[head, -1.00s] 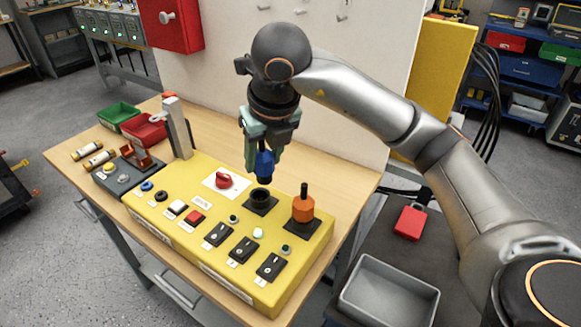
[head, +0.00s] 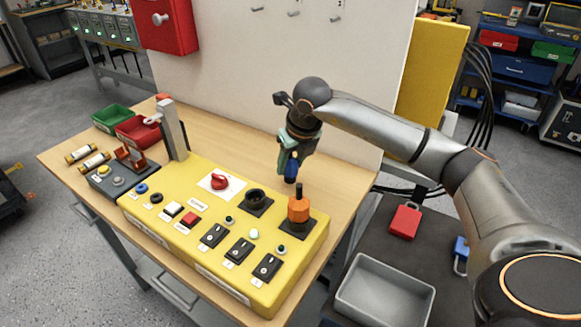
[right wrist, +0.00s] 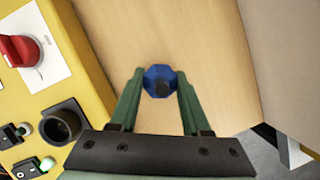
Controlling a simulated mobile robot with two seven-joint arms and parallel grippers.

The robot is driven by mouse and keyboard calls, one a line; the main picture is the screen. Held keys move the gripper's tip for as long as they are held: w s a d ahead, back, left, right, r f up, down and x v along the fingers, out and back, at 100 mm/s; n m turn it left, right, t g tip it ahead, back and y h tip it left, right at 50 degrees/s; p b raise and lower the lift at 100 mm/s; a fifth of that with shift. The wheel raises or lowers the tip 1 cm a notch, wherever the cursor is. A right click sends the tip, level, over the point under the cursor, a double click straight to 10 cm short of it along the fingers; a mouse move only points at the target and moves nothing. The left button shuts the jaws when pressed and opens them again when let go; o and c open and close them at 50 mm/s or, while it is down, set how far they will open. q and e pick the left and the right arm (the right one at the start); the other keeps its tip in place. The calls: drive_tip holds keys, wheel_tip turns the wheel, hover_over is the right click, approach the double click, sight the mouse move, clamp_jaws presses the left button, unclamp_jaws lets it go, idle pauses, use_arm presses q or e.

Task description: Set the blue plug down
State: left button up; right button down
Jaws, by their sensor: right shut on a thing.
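My right gripper (head: 290,166) is shut on the blue plug (head: 291,170), which hangs roughly upright with its dark end down. The plug is behind the yellow control box, over the bare wood at the back right of the workbench (head: 334,191). In the right wrist view the blue plug (right wrist: 159,80) sits between the green fingertips (right wrist: 159,83), with wood beneath it. I cannot tell whether its lower end touches the wood. The empty round black socket (head: 256,197) is on the yellow box, left of and nearer than the plug. My left gripper is not in view.
The yellow box (head: 205,258) carries switches, a red knob (head: 219,182) and an orange plug (head: 299,208) with an upright handle. A white wall panel (head: 270,75) stands behind the bench. A grey bin (head: 384,291) is at the lower right. Wood around the blue plug is clear.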

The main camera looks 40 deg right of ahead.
drive_tip(key=shift+f, duration=0.7)
drive_tip(key=shift+f, duration=0.25)
drive_tip(key=shift+c, duration=1.8)
unclamp_jaws()
drive_tip(key=shift+r, duration=0.1)
drive_tip(key=v, duration=1.2)
drive_tip(key=shift+r+p, duration=0.15)
drive_tip(key=shift+p, duration=0.15)
